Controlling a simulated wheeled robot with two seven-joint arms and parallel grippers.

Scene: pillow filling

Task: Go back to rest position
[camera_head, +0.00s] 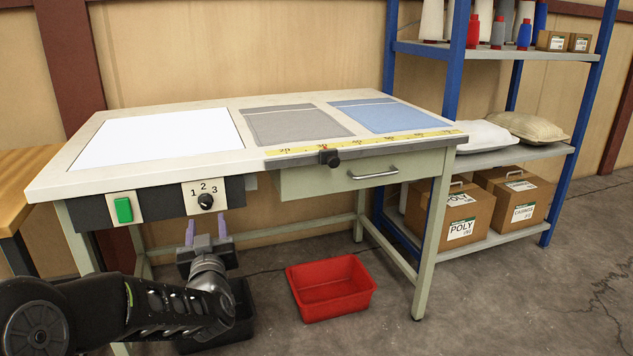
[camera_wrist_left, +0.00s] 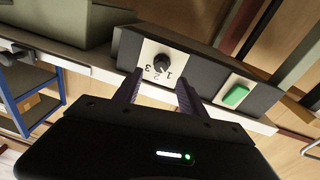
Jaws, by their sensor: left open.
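My left gripper (camera_head: 206,231) is open and empty. It is in front of the table, just below the rotary dial (camera_head: 205,201) with marks 1, 2 and 3, and apart from it. In the left wrist view the gripper's two fingers (camera_wrist_left: 158,88) point toward the dial (camera_wrist_left: 160,62). The green button (camera_head: 123,210) is left of the dial in the head view; it also shows in the left wrist view (camera_wrist_left: 235,95). My right gripper is not in view.
The table (camera_head: 60,177) holds a white panel (camera_head: 157,138), a grey cloth (camera_head: 297,123) and a blue cloth (camera_head: 382,115). A red bin (camera_head: 330,287) and a dark bin (camera_head: 236,333) are on the floor. A blue-framed shelf (camera_head: 457,70) with boxes stands at right.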

